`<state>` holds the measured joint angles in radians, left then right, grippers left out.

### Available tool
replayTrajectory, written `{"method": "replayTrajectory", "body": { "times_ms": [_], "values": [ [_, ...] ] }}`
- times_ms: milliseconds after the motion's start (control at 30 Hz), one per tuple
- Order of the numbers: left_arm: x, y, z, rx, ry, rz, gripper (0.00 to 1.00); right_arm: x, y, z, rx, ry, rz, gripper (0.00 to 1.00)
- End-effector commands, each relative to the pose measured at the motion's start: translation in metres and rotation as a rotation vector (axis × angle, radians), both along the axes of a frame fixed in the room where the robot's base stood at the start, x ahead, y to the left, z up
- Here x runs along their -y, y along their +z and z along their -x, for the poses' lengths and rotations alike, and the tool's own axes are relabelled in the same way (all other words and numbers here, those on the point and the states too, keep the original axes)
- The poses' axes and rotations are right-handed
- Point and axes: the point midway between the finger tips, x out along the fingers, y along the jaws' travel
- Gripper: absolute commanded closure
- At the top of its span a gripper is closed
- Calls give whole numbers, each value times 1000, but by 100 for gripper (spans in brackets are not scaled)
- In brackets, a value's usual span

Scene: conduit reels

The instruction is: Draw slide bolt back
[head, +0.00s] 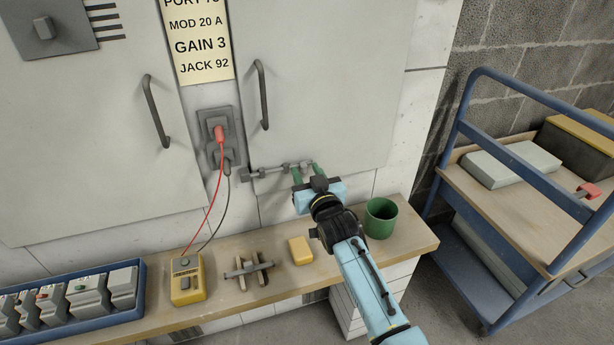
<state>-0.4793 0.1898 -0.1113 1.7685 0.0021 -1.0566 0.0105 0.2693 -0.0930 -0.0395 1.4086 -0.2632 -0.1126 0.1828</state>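The slide bolt (275,171) is a thin grey metal rod in small brackets, lying level across the lower part of the right cabinet door (333,75). Its left end reaches the door's left edge, below the sockets. My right gripper (307,169) is at the right end of the bolt. Its two green fingers stand apart, one on each side of a short stretch of the bolt hardware. I cannot tell whether they touch it. The blue gripper body hides what lies just below. My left gripper is out of view.
Below the door, a wooden shelf holds a green cup (381,217), a yellow block (300,250), a wooden piece with a metal bar (248,268), a yellow meter (188,278) and a blue tray (142,307). A blue cart (480,236) stands right. Red and black leads hang left of the bolt.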

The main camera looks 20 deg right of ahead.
Motion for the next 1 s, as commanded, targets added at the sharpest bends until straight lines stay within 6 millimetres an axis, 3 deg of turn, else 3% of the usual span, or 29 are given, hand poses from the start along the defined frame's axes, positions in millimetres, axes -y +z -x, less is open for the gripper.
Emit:
{"method": "replayTrajectory", "body": {
  "times_ms": [300,600,933,1000],
  "values": [
    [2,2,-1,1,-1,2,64,0,0,-2,0,0,0,62],
    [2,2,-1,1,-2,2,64,0,0,-2,0,0,0,100],
    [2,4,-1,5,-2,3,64,3,0,-2,-1,0,2,100],
    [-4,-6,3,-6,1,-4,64,10,1,-3,-2,0,3,100]
  ]
}}
